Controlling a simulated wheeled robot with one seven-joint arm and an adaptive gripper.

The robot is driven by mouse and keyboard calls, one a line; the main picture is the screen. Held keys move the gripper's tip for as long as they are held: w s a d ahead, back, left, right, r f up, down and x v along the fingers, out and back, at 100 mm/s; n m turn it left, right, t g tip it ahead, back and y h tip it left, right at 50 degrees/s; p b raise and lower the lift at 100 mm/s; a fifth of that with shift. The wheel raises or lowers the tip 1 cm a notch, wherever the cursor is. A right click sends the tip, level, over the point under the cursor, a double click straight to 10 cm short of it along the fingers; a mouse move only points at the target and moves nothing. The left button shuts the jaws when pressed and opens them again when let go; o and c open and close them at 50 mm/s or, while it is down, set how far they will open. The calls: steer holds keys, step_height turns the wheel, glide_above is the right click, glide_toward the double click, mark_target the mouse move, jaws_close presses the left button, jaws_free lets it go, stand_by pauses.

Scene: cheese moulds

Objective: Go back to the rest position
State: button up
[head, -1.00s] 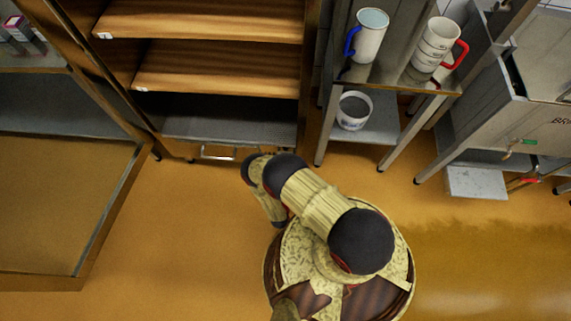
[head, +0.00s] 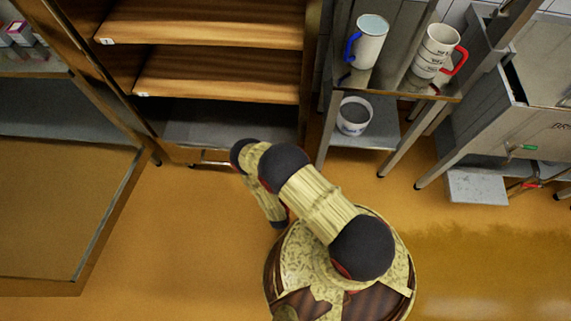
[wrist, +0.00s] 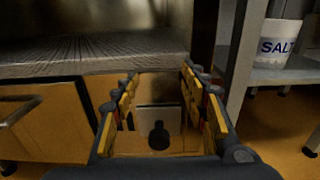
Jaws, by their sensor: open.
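My gripper (wrist: 160,110) is open in the wrist view, with nothing between its fingers. It faces the lower front of a wooden shelf cabinet (head: 215,85), near the cabinet's right edge. In the head view my arm is bent above my round base and reaches toward the cabinet's bottom. The gripper itself is hidden there behind the arm links.
A metal stand (head: 385,145) right of the cabinet bears a mug with a blue handle (head: 370,42) and one with a red handle (head: 435,50). A salt bucket (head: 354,115) sits on its lower shelf, also in the wrist view (wrist: 280,45). Open floor (head: 180,235) lies left of my base.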

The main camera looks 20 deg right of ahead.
steer(key=shift+r, duration=0.35)
stand_by(0.4)
